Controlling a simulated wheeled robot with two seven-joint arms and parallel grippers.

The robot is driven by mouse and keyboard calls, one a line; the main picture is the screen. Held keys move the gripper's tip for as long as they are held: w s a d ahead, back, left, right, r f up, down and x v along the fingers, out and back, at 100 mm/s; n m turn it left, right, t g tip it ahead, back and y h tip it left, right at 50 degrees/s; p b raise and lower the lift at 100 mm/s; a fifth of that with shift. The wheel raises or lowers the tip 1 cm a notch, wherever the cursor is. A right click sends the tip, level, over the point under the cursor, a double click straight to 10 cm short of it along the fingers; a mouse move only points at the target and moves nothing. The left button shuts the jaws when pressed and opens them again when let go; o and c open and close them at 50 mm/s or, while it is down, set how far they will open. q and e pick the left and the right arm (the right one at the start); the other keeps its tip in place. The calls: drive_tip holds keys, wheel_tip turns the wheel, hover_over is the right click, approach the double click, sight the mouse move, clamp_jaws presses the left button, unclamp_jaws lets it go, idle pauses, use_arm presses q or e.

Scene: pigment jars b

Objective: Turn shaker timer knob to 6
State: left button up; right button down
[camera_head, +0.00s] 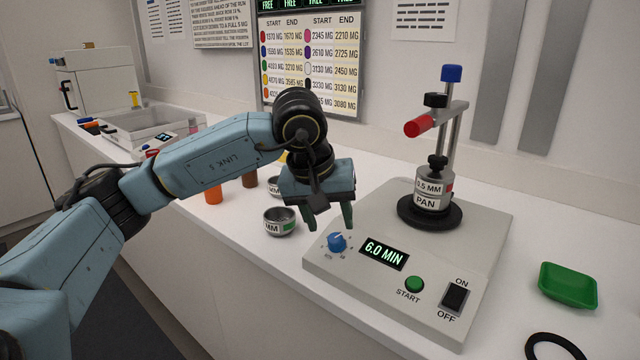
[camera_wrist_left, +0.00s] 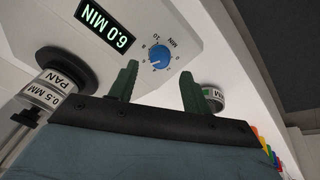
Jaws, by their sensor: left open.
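The shaker (camera_head: 480,235) is a light grey box on the white bench, at the right in the head view. Its blue timer knob (camera_head: 337,242) sits at the front left of the top, and the display (camera_head: 384,253) beside it reads 6.0 MIN. In the left wrist view the knob (camera_wrist_left: 160,57) and the display (camera_wrist_left: 106,27) show again. My left gripper (camera_head: 329,222) is open and empty, with green fingers pointing down, above and behind the knob and apart from it. The left wrist view shows both fingers (camera_wrist_left: 158,88) spread. My right gripper is not in view.
A clamp post holds a sieve and pan stack (camera_head: 431,197) on the shaker. The START button (camera_head: 414,284) and ON/OFF switch (camera_head: 454,297) are right of the display. A metal cup (camera_head: 279,222) stands left of the shaker. A green dish (camera_head: 568,285) lies right.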

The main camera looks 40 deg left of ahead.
use_arm(q)
drive_tip(key=p+v, duration=0.1)
drive_tip(key=v, duration=0.7)
drive_tip(key=shift+s+r, duration=0.2)
drive_tip(key=shift+r, duration=0.15)
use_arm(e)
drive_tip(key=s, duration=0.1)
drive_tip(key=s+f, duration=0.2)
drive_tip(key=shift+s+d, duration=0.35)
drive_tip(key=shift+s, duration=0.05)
